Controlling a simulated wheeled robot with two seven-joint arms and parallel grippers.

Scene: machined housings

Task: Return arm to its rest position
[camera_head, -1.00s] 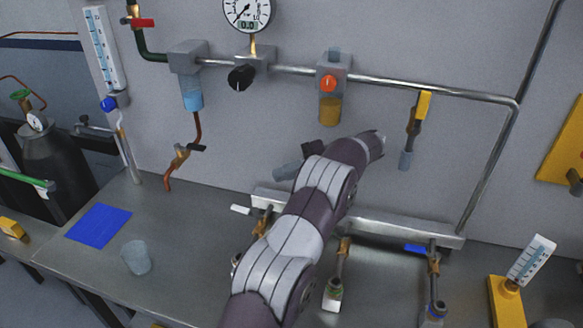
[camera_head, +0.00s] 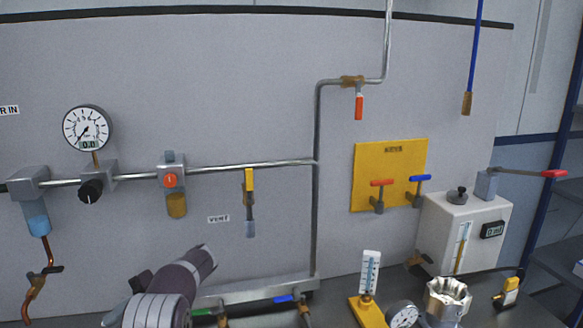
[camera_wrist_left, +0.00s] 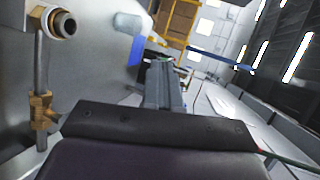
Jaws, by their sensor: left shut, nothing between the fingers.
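My left arm (camera_head: 160,300) comes in at the bottom left of the head view, with its forearm raised in front of the bench. Part of my left gripper (camera_head: 116,315) shows beside the arm's left side; the arm hides most of it. In the wrist view the left gripper (camera_wrist_left: 162,68) shows its grey fingers together, with nothing between them. My right gripper is in neither view.
The wall panel carries a gauge (camera_head: 87,128), a pipe (camera_head: 270,163) and a yellow plate with valves (camera_head: 390,160). A white box (camera_head: 462,230), a thermometer stand (camera_head: 369,285) and a metal part (camera_head: 447,300) stand at right. In the wrist view, a brass fitting (camera_wrist_left: 42,110) is close at left.

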